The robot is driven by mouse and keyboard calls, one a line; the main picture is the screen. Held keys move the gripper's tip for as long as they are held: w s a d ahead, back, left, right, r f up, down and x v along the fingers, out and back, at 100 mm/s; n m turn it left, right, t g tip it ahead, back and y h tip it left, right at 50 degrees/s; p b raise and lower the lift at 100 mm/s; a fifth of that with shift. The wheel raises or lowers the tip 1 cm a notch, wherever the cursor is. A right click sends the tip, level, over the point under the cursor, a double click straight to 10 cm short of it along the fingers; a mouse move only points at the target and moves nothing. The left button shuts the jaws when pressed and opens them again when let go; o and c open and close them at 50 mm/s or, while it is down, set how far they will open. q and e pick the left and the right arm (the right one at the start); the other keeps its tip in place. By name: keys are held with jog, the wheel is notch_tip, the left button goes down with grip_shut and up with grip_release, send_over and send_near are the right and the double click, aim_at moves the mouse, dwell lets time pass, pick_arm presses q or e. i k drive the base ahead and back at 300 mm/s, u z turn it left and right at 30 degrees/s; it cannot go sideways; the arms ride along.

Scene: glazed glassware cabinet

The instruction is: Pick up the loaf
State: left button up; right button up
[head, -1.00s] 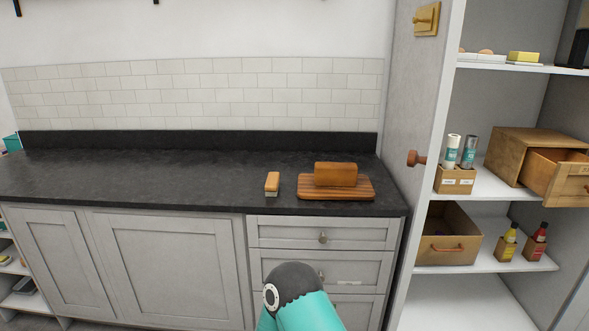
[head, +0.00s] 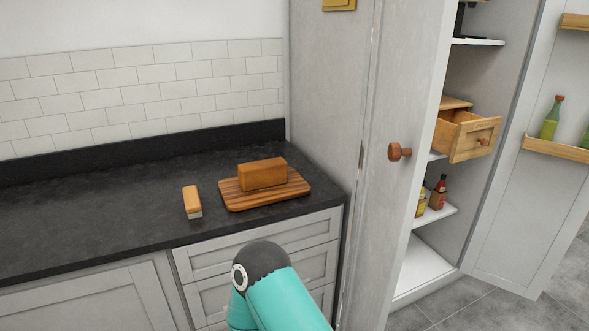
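The loaf (head: 262,175) is a brown block with a flat front. It sits on a striped wooden cutting board (head: 238,202) on the dark countertop, near the counter's right end. One of my arms, teal with a dark rounded joint, rises from the bottom of the head view in front of the drawers. It is apart from the loaf. Neither gripper shows in the head view.
A small orange-topped brush-like item (head: 192,199) lies left of the board. The counter's left part (head: 80,217) is clear. A tall cabinet with a wooden knob (head: 399,152) stands at right, with an open wooden drawer (head: 470,138) and bottles (head: 438,194) inside.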

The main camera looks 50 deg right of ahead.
aim_at(252, 175)
jog(key=z, duration=0.25)
jog(key=i, duration=0.65)
jog(key=z, duration=0.45)
jog(key=k, duration=0.85)
jog(key=z, duration=0.15)
jog(key=i, duration=0.8)
